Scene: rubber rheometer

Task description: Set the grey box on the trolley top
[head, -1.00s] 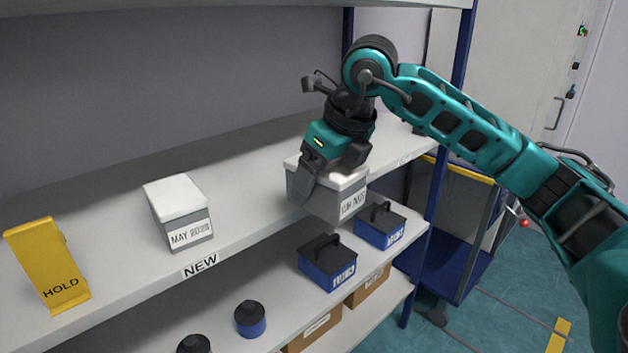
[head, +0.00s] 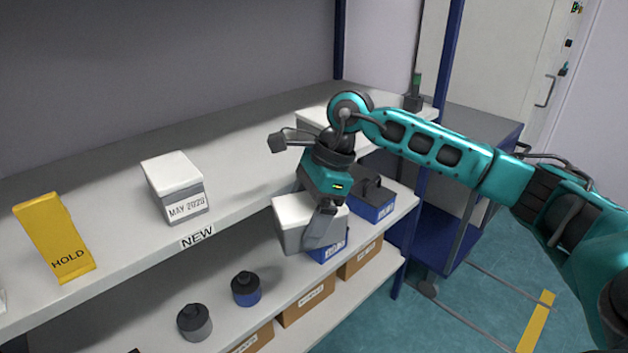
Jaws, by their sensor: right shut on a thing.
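The grey box with a white lid (head: 294,222) is held in my right gripper (head: 322,212), which is shut on it. The box hangs slightly tilted in front of the upper shelf's edge, above the lower shelf. Its label is not visible from here. What looks like the blue trolley (head: 447,238) stands on the floor at right, beyond the shelf post and partly hidden by my right arm. My left gripper is not in view.
Another grey box marked MAY 2020 (head: 176,190) and a yellow HOLD sign (head: 56,238) stand on the upper shelf (head: 100,200). The lower shelf holds a blue case (head: 373,205) and dark-lidded pots (head: 246,289). A blue post (head: 412,225) stands between shelf and trolley.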

